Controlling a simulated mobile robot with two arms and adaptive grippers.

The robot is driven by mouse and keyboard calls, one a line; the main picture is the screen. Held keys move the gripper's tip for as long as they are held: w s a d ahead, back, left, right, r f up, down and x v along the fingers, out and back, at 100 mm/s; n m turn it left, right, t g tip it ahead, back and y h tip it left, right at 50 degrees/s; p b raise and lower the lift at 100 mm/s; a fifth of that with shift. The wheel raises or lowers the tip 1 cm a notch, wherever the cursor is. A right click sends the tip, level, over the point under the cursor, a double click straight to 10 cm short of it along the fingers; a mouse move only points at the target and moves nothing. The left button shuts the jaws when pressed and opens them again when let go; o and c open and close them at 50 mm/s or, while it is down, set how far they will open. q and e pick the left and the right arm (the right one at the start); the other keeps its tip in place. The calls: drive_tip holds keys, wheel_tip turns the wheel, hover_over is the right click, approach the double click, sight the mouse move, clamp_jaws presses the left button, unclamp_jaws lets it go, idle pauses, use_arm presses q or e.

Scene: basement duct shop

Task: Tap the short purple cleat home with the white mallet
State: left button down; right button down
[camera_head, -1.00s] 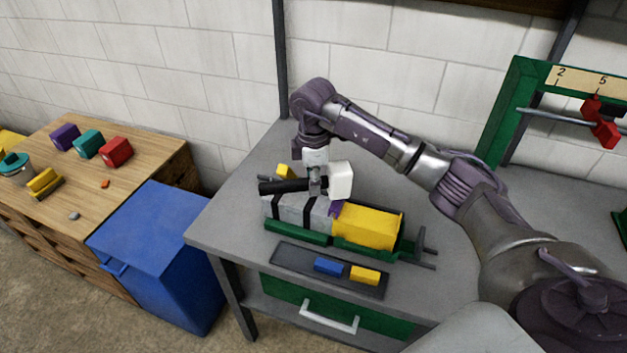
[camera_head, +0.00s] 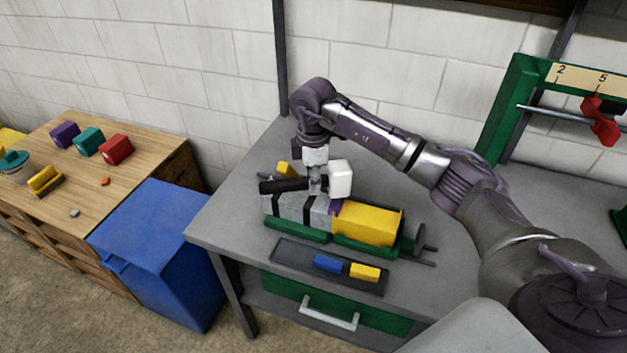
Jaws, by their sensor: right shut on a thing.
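My right gripper (camera_head: 318,186) is shut on the black handle (camera_head: 283,186) of the white mallet. The mallet's white head (camera_head: 340,178) is to the right of the fingers, above the duct work. The short purple cleat (camera_head: 336,206) shows as a small purple patch below the head, between the grey duct piece (camera_head: 285,207) and the yellow duct piece (camera_head: 367,223). The mallet and gripper hide part of it; how deep it sits I cannot tell. A small gap seems to lie between head and cleat. My left gripper is out of view.
The ducts lie in a green holder (camera_head: 285,234) on the grey bench (camera_head: 220,222). In front, a dark tray (camera_head: 290,256) holds a blue cleat (camera_head: 328,264) and a yellow cleat (camera_head: 365,272). A yellow block (camera_head: 285,169) lies behind the mallet handle. A blue bin (camera_head: 150,225) stands left.

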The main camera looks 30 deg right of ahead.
drive_tip(key=shift+w+r+p, duration=0.1)
drive_tip(key=shift+r+p, duration=0.4)
drive_tip(key=shift+r, duration=0.15)
wheel_tip(320, 180, up, 3)
drive_tip(key=shift+f+p, duration=0.1)
drive_tip(key=shift+p, duration=0.9)
drive_tip(key=shift+f, duration=0.15)
